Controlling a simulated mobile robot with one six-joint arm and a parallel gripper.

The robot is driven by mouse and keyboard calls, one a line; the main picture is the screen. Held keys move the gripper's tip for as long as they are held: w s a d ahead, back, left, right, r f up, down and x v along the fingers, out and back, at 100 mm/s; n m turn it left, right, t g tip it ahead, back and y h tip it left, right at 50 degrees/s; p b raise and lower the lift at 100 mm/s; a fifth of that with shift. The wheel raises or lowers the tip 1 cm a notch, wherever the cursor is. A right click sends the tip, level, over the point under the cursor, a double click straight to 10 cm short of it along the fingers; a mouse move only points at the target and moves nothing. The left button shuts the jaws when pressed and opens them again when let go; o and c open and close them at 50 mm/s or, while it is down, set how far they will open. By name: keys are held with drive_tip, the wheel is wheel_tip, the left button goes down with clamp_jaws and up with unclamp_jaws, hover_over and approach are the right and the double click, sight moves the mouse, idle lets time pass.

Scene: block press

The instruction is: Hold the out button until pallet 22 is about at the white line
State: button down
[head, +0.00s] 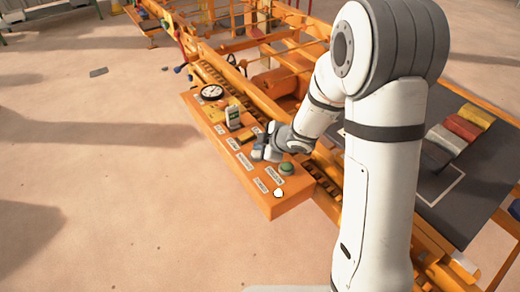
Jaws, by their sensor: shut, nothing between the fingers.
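An orange control panel (262,200) carries a green button (286,168), a white button (278,193) and small labels too small to read. I cannot tell which button is the out button. My gripper (262,153) is shut and empty, low over the panel's middle, left of the green button. It hides what lies under its fingertips, so I cannot tell whether it touches or presses a button. A thin white line (447,188) marks the dark bed at right. No number 22 is legible, and I cannot pick out that pallet.
The panel also has a round gauge (212,92) and a small upright display (233,117). Yellow, red and pale blocks (461,127) lie in a row on the dark bed. Orange machine framing (270,40) stands behind the panel. The floor at left is mostly clear.

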drive_tip(key=shift+r, duration=0.1)
wheel_tip(320, 180, up, 5)
drive_tip(key=p, duration=0.5)
idle(1.4)
